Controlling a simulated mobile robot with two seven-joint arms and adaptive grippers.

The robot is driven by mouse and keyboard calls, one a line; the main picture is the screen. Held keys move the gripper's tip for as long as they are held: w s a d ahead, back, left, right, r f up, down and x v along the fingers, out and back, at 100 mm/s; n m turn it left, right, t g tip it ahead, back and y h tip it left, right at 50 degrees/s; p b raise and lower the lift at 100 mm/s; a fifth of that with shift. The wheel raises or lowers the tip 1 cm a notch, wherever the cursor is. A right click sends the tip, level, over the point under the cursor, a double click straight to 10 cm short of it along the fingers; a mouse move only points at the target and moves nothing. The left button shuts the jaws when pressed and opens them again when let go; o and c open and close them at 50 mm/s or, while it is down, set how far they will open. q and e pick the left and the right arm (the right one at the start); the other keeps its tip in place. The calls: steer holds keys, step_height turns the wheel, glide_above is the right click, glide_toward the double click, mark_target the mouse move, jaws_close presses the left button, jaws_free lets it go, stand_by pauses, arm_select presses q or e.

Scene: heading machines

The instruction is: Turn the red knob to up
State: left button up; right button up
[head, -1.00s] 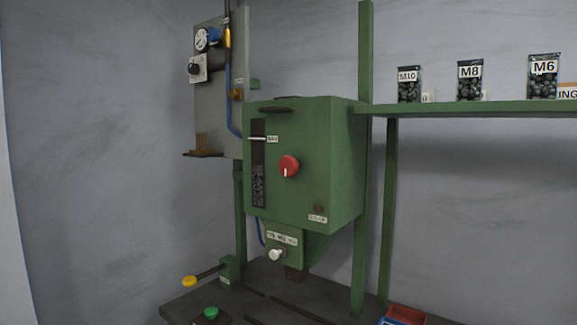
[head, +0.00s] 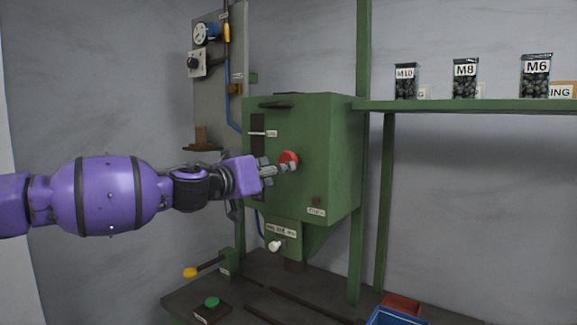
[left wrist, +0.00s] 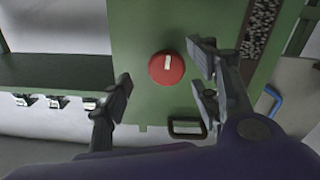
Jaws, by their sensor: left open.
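The red knob (head: 289,157) is on the front of the green machine box (head: 335,165). Its lower part is hidden behind my left gripper in the head view. In the left wrist view the whole knob (left wrist: 158,74) shows, with its white mark toward the picture's top; that view looks upside down. My left gripper (head: 283,168) is in front of the box, close to the knob. In the wrist view its open fingers (left wrist: 163,88) stand on either side of the knob, with gaps visible. Contact cannot be made out. My right gripper is not in view.
A white knob (head: 275,245) is below the box, and a yellow-tipped lever (head: 190,272) and a green button (head: 212,302) are lower left. A dark handle (head: 277,105) sticks out near the box's top. Green posts (head: 357,250) and a shelf (head: 470,106) with bolt jars are at right.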

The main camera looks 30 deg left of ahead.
mark_target(286, 160)
arm_select(q)
steer(key=w+n+b, duration=0.1)
steer(key=w+b, duration=0.1)
steer(key=w+n+b, duration=0.1)
steer(key=w+b, duration=0.1)
steer(key=b, duration=0.1)
steer(key=w+n+b, duration=0.1)
steer(key=w+b, duration=0.1)
steer(key=w, duration=0.1)
steer(key=shift+a+r+n+b, duration=0.2)
steer(key=shift+r+n+b, duration=0.2)
steer(key=shift+w+d+r, duration=0.15)
steer(key=shift+w+r, duration=0.1)
steer(key=shift+r, duration=0.1)
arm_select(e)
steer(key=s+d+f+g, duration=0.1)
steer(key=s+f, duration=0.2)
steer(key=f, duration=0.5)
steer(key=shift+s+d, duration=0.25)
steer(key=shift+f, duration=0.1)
